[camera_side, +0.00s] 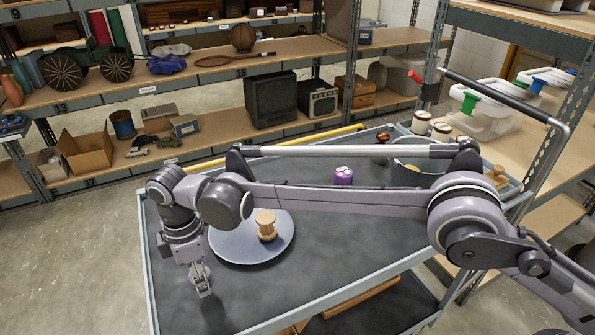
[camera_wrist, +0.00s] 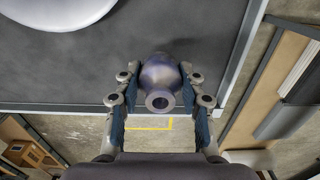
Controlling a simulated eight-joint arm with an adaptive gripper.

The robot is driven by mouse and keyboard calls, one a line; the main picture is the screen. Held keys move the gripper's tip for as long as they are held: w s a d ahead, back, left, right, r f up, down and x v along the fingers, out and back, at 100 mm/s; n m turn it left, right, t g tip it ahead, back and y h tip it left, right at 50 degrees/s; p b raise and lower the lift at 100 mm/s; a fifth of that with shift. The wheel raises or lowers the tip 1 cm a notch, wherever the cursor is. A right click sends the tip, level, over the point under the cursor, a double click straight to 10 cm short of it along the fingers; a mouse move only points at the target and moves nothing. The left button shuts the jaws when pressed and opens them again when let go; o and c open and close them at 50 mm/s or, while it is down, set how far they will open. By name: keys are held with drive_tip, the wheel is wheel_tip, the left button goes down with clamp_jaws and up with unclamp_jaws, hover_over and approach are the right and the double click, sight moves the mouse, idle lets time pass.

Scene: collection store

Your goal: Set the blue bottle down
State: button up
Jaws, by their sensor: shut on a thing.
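The blue bottle (camera_wrist: 161,74) is a rounded, glossy blue-grey vessel with a round open mouth facing the wrist camera. My gripper (camera_wrist: 159,84) is shut on it, with one finger on each side of the bottle. In the side view my gripper (camera_side: 201,281) points down over the dark table top (camera_side: 320,235), near its front left corner. The bottle is mostly hidden by the fingers there, and I cannot tell whether its base touches the table.
A round blue-grey plate (camera_side: 233,252) lies right of my gripper, with a wooden spool (camera_side: 266,226) on it. A purple object (camera_side: 343,176) and a basin (camera_side: 430,153) stand farther back. The table's raised left edge (camera_side: 146,262) is close. Bare table lies right of the plate.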

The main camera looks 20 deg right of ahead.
drive_tip(key=shift+f, duration=1.85)
drive_tip(key=shift+f, duration=0.15)
drive_tip(key=o, duration=1.2)
